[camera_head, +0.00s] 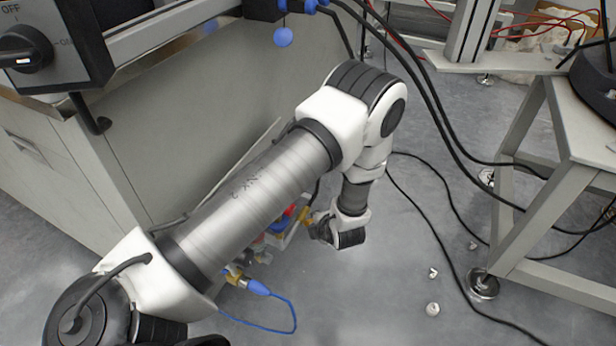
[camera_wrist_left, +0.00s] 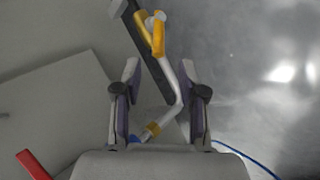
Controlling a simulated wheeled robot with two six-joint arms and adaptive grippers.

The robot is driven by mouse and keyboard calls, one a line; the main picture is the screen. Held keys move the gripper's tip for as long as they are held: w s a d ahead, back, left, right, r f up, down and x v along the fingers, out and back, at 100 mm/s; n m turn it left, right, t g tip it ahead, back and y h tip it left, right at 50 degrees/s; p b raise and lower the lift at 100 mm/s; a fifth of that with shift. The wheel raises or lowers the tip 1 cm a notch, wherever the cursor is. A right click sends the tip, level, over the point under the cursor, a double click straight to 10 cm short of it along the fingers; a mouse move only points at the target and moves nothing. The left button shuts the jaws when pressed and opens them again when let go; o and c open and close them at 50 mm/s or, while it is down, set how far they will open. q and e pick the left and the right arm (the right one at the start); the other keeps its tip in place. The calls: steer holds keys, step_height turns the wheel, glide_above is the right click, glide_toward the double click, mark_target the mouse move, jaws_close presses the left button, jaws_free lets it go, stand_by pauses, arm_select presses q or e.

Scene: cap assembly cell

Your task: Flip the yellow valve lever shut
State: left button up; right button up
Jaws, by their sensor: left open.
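A yellow valve lever (camera_wrist_left: 158,38) shows at the top of the left wrist view, beside another yellow part, on a pale bent pipe. Whether it stands open or shut is unclear. My left gripper (camera_wrist_left: 161,70) is open, its two fingers on either side of the pipe in the picture, with the lever beyond the fingertips. I see no contact. In the head view my left arm reaches across and down, and its gripper (camera_head: 322,230) is beside a small yellow part (camera_head: 304,213). My forearm hides much of the valve assembly. My right gripper is out of view.
A red handle (camera_wrist_left: 32,163) lies at the lower left of the wrist view. A blue hose (camera_head: 290,310) loops on the floor. A grey cabinet (camera_head: 190,120) stands at left and a metal stand (camera_head: 575,150) at right. Black cables (camera_head: 440,225) cross the floor between.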

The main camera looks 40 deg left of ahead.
mark_target(309, 223)
arm_select(q)
steer(key=b+x, duration=0.4)
steer(key=x, duration=0.3)
steer(key=shift+s+f, duration=0.1)
steer(key=shift+s, duration=0.05)
steer(key=shift+a+f+b, duration=0.2)
steer(key=shift+a+b, duration=0.2)
steer(key=shift+r, duration=0.1)
jaws_close()
